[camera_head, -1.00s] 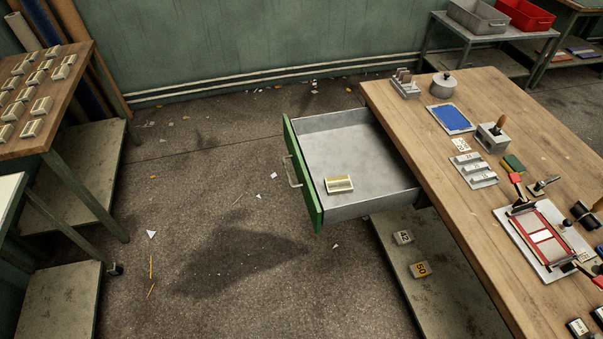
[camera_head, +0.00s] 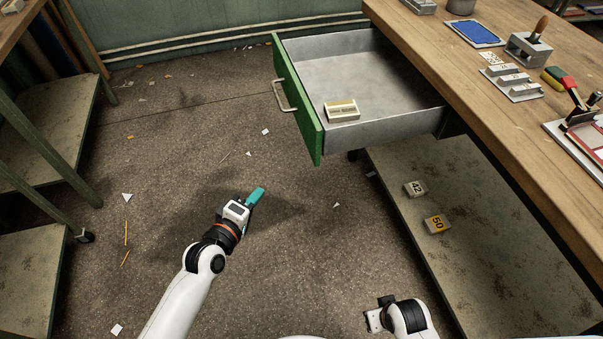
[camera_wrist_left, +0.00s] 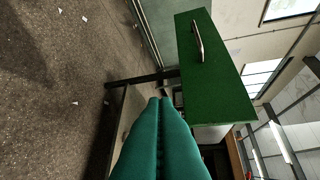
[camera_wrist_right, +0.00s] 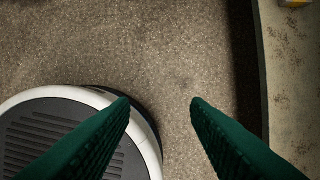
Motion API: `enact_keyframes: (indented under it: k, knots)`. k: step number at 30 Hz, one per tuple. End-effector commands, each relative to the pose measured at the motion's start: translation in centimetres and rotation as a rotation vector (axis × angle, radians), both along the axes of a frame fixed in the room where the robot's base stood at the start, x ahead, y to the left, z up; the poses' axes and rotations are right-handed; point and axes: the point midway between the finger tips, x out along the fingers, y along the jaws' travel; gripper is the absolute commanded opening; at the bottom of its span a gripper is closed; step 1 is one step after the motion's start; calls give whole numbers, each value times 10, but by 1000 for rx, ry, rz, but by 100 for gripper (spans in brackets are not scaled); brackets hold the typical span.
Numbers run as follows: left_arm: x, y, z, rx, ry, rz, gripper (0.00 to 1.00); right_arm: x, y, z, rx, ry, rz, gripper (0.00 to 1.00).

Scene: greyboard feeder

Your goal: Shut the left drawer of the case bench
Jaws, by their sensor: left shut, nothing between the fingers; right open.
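The drawer (camera_head: 392,128) of the case bench stands pulled far out, with grey metal walls and a green front (camera_head: 298,98) that bears a metal handle (camera_head: 284,96). A small cream box (camera_head: 342,110) lies inside it near the front. My left gripper (camera_head: 257,193) is shut and empty, in front of and below the drawer front, apart from it. In the left wrist view its teal fingers (camera_wrist_left: 160,102) are together, with the green front (camera_wrist_left: 215,80) and handle (camera_wrist_left: 197,40) beyond. My right gripper is open and empty over the floor in the right wrist view (camera_wrist_right: 160,100).
The wooden bench top (camera_head: 480,75) holds a blue pad (camera_head: 473,33), a grey block rack (camera_head: 513,84) and tools. A lower shelf (camera_head: 460,270) carries two numbered blocks. Another table stands at the left. The floor (camera_head: 180,150) before the drawer is clear apart from scraps.

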Motion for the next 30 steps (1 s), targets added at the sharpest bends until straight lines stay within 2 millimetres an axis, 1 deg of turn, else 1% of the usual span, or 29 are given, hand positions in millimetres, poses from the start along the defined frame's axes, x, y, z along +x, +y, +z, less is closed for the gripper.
enact_keyframes:
  k: [1, 3, 6, 9, 11, 14, 19, 24, 26, 27, 30]
  knots:
    - [2, -7, 6, -77, -35, -10, 0, 3, 0, -8, 1, -11, -1, 43]
    - [1, -14, 29, -168, -62, -25, 0, 6, 0, 0, 1, -19, -3, 43]
    - [-2, -20, 51, -248, -83, -42, 0, 6, 0, 10, 1, -23, -4, 43]
    - [-1, -23, 61, -279, -92, -48, 0, 6, 0, 16, 2, -25, -4, 43]
    - [3, -26, 63, -284, -91, -49, 0, 7, 0, 19, 1, -26, -5, 43]
    - [15, -33, 63, -283, -91, -49, 0, 7, 0, 25, 2, -30, -5, 43]
    - [46, -51, 63, -283, -92, -49, 0, 7, 0, 41, 2, -40, -6, 43]
    - [78, -69, 62, -281, -91, -49, 0, 4, -1, 63, 3, -53, -9, 43]
    - [87, -75, 62, -280, -91, -49, 0, 3, -2, 70, 3, -56, -9, 43]
    - [87, -83, 62, -282, -89, -49, 0, 3, -2, 73, 3, -57, -8, 43]
    - [90, -97, 62, -281, -88, -49, 0, 1, -2, 78, 3, -58, -10, 43]
